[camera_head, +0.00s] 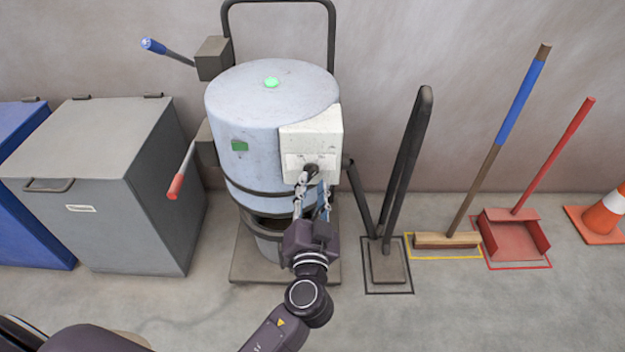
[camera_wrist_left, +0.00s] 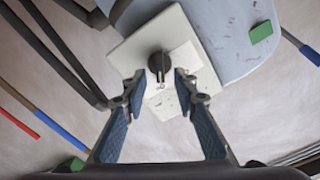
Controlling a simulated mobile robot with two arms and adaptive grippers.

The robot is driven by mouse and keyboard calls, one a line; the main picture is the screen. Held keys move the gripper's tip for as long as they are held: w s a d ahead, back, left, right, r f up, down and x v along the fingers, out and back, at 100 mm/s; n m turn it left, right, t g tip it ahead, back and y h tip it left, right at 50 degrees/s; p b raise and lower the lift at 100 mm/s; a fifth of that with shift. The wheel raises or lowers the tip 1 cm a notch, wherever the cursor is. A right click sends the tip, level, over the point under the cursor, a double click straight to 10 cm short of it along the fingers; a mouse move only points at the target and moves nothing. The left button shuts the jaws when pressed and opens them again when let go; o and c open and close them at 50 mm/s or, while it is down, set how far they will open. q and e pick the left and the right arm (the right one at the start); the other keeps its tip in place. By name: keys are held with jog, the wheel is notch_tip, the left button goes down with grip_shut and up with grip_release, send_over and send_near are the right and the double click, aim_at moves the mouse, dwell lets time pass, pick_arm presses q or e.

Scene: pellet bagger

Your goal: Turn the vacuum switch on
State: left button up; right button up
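The vacuum is a pale blue drum (camera_head: 262,120) with a white switch box (camera_head: 318,130) on its front right side. In the left wrist view the switch is a round black knob (camera_wrist_left: 159,64) with a light pointer mark, on the white box (camera_wrist_left: 196,40). In the head view the knob (camera_head: 311,170) shows just above my left fingertips. My left gripper (camera_head: 312,188) is open in front of the box. In the wrist view its fingertips (camera_wrist_left: 160,88) are spread, one on each side just below the knob, with a gap between. I cannot tell whether they touch the box. My right gripper is out of view.
A blue-handled lever (camera_head: 168,51) and a red-handled lever (camera_head: 182,172) stick out left of the drum. A grey bin (camera_head: 130,225) stands further left. A black pedal-like stand (camera_head: 388,262), broom (camera_head: 447,240), red dustpan (camera_head: 515,238) and cone (camera_head: 602,215) stand right. The front floor is clear.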

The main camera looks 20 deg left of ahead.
pick_arm(q)
jog(key=v, duration=0.9)
jog(key=shift+s, duration=0.3)
jog(key=shift+d, duration=0.1)
